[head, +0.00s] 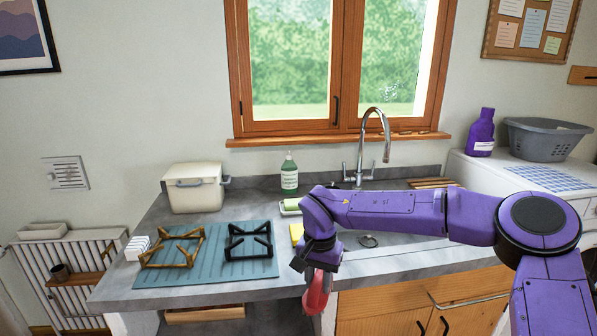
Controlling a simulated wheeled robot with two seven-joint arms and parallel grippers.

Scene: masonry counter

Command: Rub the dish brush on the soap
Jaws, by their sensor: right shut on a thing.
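My right gripper (306,266) points down at the counter's front edge, below my purple right arm. It is shut on a red object (317,292), which hangs in front of the cupboard. This looks like the dish brush, but its bristles are not visible. A small pale green and white item (290,206), possibly the soap on its dish, lies on the counter behind the gripper, partly hidden by the arm. The gripper is apart from it. A green pump bottle (289,176) stands behind it. My left gripper is not in view.
A yellow item (297,231) lies beside the sink (385,238), partly behind my arm. A teal mat (205,268) bears two pan stands, with a white block (137,247) at its left edge. A cream box (194,188) stands at the back left. The tap (386,140) rises behind my arm.

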